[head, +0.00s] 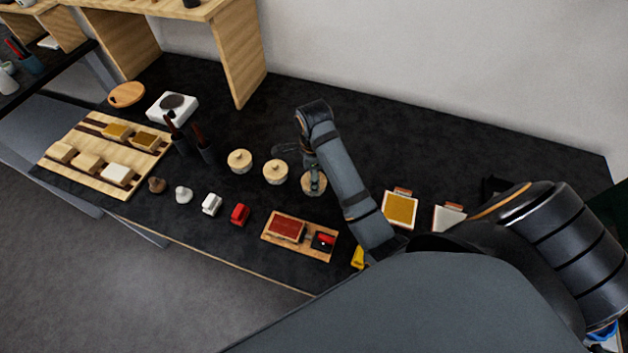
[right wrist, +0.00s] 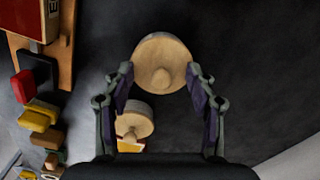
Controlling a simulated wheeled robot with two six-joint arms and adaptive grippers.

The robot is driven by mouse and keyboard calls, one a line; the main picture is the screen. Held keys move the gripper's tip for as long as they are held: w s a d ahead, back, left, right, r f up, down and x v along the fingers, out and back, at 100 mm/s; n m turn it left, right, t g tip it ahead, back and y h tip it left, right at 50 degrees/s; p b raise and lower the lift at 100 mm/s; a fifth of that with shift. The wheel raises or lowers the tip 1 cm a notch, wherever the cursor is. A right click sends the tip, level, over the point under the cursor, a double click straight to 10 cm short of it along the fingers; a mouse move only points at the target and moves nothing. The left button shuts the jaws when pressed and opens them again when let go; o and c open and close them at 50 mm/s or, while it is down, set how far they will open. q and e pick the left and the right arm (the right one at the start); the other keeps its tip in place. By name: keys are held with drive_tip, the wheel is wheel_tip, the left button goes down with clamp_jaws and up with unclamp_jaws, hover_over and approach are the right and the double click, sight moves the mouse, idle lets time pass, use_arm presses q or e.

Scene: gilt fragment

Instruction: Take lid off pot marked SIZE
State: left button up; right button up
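Three small round pale-wood pots with knobbed lids stand in a row: the left pot (head: 239,161), the middle pot (head: 276,173) and the right pot (head: 314,185). No marking on them is readable, so I cannot tell which says SIZE. My right gripper (head: 305,163) is over the right end of the row and partly covers the right pot. In the right wrist view my right gripper (right wrist: 161,72) is open, with a knobbed wooden lid (right wrist: 160,55) between and beyond its fingertips. A second knobbed lid (right wrist: 134,124) is partly hidden by the left finger. My left gripper is out of view.
A wooden tray (head: 270,246) with a red pad lies in front of the pots. Small red (head: 240,214) and white (head: 211,204) pieces stand left of it. A framed yellow panel (head: 400,209) lies right of my arm.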

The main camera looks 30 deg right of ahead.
drive_tip(key=shift+s+a, duration=0.1)
drive_tip(key=shift+s, duration=0.15)
drive_tip(key=c, duration=0.5)
drive_tip(key=shift+f, duration=0.1)
drive_tip(key=shift+c, duration=0.2)
drive_tip(key=shift+c, duration=0.2)
